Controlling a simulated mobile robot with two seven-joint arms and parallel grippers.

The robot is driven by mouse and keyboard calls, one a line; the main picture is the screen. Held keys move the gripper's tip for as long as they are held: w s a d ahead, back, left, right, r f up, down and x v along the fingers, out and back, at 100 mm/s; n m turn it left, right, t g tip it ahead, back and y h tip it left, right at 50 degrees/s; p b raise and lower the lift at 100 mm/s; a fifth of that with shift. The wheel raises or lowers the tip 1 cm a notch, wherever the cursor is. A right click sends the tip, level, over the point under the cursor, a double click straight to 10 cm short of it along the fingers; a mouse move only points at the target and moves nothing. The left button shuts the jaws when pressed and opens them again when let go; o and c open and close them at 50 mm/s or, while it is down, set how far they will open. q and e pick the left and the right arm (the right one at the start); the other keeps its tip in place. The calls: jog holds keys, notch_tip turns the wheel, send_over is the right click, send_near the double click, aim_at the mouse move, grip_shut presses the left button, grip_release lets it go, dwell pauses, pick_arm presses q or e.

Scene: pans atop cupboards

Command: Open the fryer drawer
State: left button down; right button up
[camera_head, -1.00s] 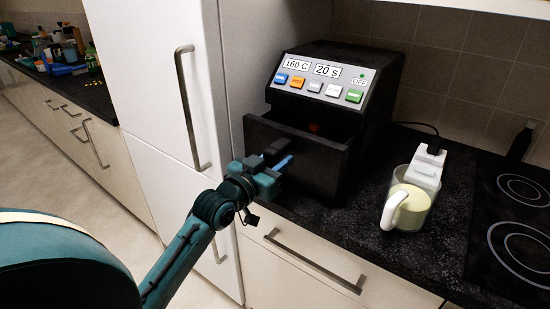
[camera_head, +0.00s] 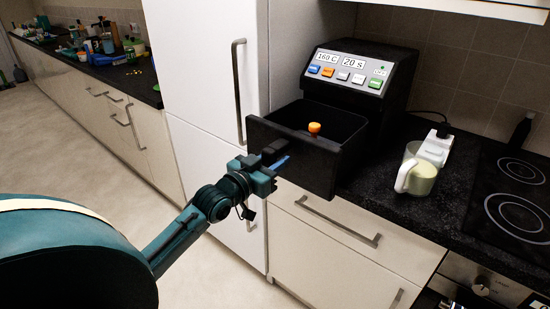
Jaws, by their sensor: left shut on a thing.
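The black fryer (camera_head: 365,75) stands on the dark counter with its sloped panel showing "160 C" and "20 S" above coloured buttons. Its drawer (camera_head: 318,158) is pulled well out toward me, past the counter's front edge, and its inside is visible. An orange knob-like thing (camera_head: 314,128) shows in the drawer. My left gripper (camera_head: 272,165) is at the drawer's front and shut on its handle, which the fingers mostly hide. My right gripper is not in view.
A jug with pale yellow content (camera_head: 424,178) and a white device (camera_head: 436,145) stand right of the fryer. A hob (camera_head: 510,205) lies further right. The tall white fridge (camera_head: 205,90) with a long vertical handle stands just left of the drawer. Open floor shows at left.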

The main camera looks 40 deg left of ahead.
pick_arm(q)
jog(key=shift+s, duration=0.35)
jog(key=c, duration=1)
grip_release()
jog(key=shift+c, duration=0.2)
jog(key=s+a+b, duration=0.1)
jog(key=s, duration=1.2)
